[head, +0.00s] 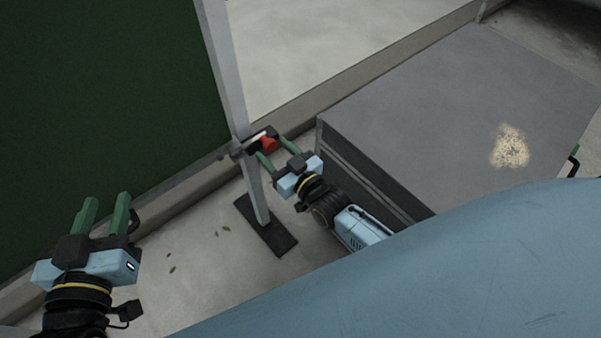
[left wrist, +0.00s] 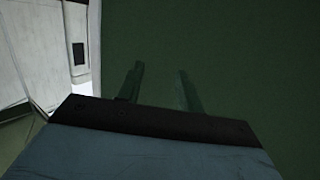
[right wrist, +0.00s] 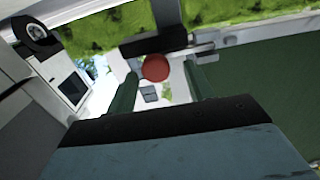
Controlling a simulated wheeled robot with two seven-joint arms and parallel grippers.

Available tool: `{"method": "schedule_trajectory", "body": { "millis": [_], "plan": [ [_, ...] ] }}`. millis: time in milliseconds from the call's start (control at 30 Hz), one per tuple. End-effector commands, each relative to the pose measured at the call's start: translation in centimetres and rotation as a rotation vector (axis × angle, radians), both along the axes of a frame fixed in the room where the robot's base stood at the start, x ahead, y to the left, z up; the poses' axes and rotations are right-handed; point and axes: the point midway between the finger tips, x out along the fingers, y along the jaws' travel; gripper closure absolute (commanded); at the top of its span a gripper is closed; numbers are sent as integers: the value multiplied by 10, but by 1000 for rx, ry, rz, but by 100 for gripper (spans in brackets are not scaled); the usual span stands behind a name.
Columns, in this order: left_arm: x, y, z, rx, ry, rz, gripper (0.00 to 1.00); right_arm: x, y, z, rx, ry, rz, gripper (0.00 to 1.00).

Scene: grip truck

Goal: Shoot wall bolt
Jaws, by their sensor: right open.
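The bolt has a red knob (head: 268,144) and a metal bar, mounted at the grey post beside the green panel in the head view. The red knob also shows in the right wrist view (right wrist: 156,68), between the two fingers near their tips. My right gripper (head: 275,152) is open, with its green fingers on either side of the knob; contact cannot be told. My left gripper (head: 104,205) is open and empty in front of the green panel (head: 100,80). Its fingers also show against the panel in the left wrist view (left wrist: 160,85).
A grey post (head: 228,80) stands on a dark foot plate (head: 266,225). A large grey box (head: 440,110) is right of my right arm, close to it. Pale floor (head: 200,260) with a few leaves lies between the arms.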

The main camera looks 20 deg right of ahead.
Motion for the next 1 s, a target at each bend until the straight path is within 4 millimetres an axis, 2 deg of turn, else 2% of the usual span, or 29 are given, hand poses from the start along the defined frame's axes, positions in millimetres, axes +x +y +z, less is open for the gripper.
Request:
{"method": "schedule_trajectory", "body": {
  "millis": [267, 600, 800, 1000],
  "plan": [
    [-17, 14, -43, 79, 280, 22, 64, -32, -9, 2, -1, 2, 0, 48],
    [-57, 36, -89, 169, 633, 51, 64, -74, -20, 1, -2, 4, 2, 48],
    [-86, 48, -107, 212, 817, 67, 64, -98, -26, 1, -1, 2, 2, 48],
    [-105, 56, -115, 237, 931, 77, 64, -113, -30, 1, -1, 1, 2, 48]
  ]
}}
